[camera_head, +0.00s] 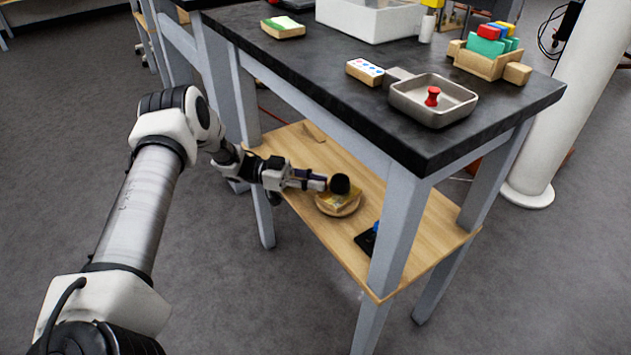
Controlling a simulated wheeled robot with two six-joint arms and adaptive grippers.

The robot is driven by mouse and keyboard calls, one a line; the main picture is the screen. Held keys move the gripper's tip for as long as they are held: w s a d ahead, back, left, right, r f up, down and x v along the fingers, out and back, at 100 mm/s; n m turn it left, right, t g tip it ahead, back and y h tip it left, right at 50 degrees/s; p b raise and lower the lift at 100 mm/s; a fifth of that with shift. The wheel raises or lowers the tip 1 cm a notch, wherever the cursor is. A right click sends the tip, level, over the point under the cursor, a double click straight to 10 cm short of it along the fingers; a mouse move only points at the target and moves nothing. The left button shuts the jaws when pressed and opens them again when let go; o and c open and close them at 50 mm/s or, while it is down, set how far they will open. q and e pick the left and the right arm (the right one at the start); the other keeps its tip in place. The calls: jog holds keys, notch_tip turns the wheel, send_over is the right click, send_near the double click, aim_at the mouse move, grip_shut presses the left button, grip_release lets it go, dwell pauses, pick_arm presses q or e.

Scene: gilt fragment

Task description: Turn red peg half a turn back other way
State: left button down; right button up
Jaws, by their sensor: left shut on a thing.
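The red peg (432,97) stands upright in a shallow metal tray (404,97) near the front right of the black tabletop. Nothing touches it from above. My left gripper (316,182) is well below and left of it, over the wooden lower shelf. It is shut on a dark thing with a round black end (340,184), held just above a round wooden dish (325,208) with a yellowish block in it. The fingers hide part of the held thing. My right gripper is out of view.
On the tabletop (330,85) are a dotted block (365,71), a wooden holder (482,62) with coloured pieces, a white box (368,17) and a green-topped block (283,27). A table leg (398,230) stands right of my gripper, beside a blue-black item (367,239) on the shelf.

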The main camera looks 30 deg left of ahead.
pick_arm(q)
jog(key=c, duration=1.4)
grip_release()
jog(key=shift+c, duration=0.2)
